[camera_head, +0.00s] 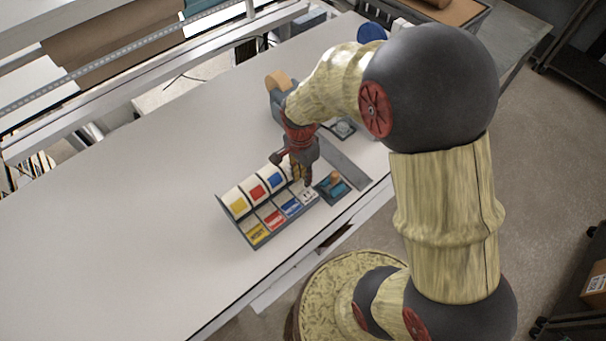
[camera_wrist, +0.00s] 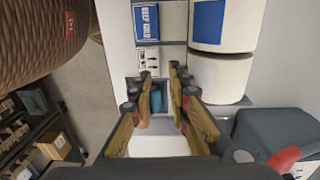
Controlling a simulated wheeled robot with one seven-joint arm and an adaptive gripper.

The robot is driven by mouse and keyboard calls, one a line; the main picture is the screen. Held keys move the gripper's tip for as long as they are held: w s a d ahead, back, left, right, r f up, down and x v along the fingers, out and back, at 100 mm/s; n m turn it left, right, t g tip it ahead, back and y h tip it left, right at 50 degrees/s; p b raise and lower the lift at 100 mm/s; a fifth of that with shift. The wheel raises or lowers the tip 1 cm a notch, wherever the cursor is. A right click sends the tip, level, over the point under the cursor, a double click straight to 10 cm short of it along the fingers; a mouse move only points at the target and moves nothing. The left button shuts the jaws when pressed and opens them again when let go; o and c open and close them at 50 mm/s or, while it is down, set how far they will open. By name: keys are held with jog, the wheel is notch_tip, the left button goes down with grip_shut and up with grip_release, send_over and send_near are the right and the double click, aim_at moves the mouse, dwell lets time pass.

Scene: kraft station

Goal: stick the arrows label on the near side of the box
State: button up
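A label dispenser (camera_head: 249,239) stands on the white table with a row of rolls and printed label faces. The rightmost face is a white label with small dark marks (camera_head: 308,194), likely the arrows label; it also shows in the wrist view (camera_wrist: 147,58), where its print is too small to read surely. My gripper (camera_head: 302,180) is over that right end of the dispenser and partly hides the roll there. In the wrist view my gripper (camera_wrist: 163,74) has its fingers apart, with no label seen between them. I cannot make out the task's box on the table.
A teal block with a wooden knob (camera_head: 332,185) sits close right of the dispenser. A tape dispenser with a tan roll (camera_head: 278,81) stands behind my gripper. The table's left part (camera_head: 110,220) is clear. A carton (camera_head: 596,284) is at the far right edge.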

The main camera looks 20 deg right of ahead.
jog(key=shift+s+d+f+b, duration=0.1)
jog(key=shift+f+b, duration=0.85)
jog(key=shift+f, duration=0.55)
jog(key=shift+s+f+b, duration=0.1)
jog(key=shift+f+b, duration=0.8)
jog(key=shift+f, duration=0.6)
jog(key=c, duration=0.3)
grip_shut()
jog(key=shift+r+p, duration=2.15)
jog(key=shift+r, duration=0.85)
notch_tip(320, 180, up, 7)
jog(key=p, duration=0.5)
send_over(304, 192)
jog(key=shift+w, duration=0.1)
